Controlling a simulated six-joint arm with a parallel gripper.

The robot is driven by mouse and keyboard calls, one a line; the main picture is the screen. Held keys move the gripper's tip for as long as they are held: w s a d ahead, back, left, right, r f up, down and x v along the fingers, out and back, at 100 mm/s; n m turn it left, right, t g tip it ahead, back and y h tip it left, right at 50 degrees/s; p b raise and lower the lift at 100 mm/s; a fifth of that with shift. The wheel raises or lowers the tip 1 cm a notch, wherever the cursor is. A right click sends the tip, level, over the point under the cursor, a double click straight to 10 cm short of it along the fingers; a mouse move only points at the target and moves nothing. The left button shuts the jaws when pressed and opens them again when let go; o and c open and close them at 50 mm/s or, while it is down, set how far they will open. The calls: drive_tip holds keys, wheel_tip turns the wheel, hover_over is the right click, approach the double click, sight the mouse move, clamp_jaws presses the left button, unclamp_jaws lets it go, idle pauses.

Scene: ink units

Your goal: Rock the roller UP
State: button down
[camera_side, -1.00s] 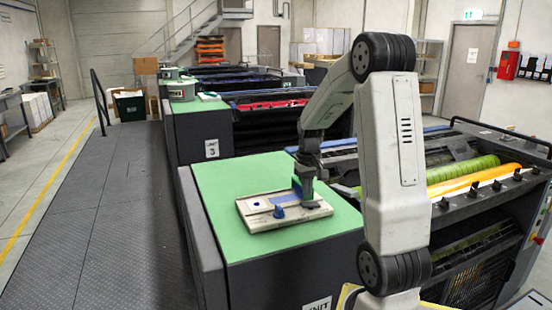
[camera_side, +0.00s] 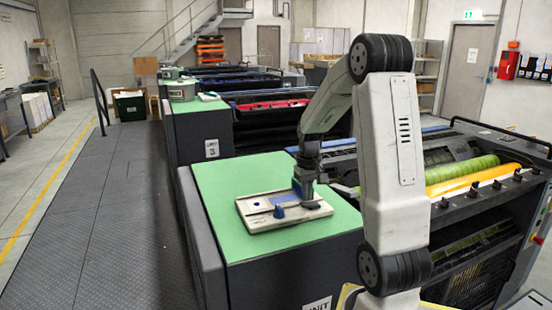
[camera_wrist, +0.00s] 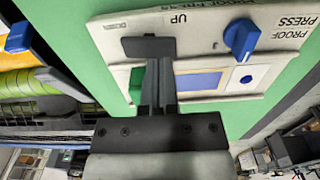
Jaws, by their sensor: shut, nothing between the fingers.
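The pale proof press panel (camera_side: 250,221) lies on the green top in the side view. It also shows in the wrist view (camera_wrist: 205,27), with "UP" and "PROOF PRESS" lettering. A blue knob (camera_wrist: 242,38) stands on it beside a recess with a lavender strip (camera_wrist: 198,82). My gripper (camera_side: 308,200) points down over the panel's right end. In the wrist view its closed fingers (camera_wrist: 152,60) reach a dark crosspiece (camera_wrist: 148,46) near "UP". I cannot tell whether this is the roller or the fingertips, or whether they touch. The fingers hide part of the recess.
The green top (camera_side: 225,180) is clear around the panel. Right of it lies the open press with a green roller (camera_side: 465,168) and a yellow roller (camera_side: 475,180). More press units stand behind. A dark walkway (camera_side: 100,230) runs along the left.

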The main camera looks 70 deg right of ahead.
sight(306, 204)
drive_tip(key=shift+f, duration=1)
idle(0.9)
drive_tip(key=shift+r, duration=3.55)
drive_tip(key=shift+a, duration=0.1)
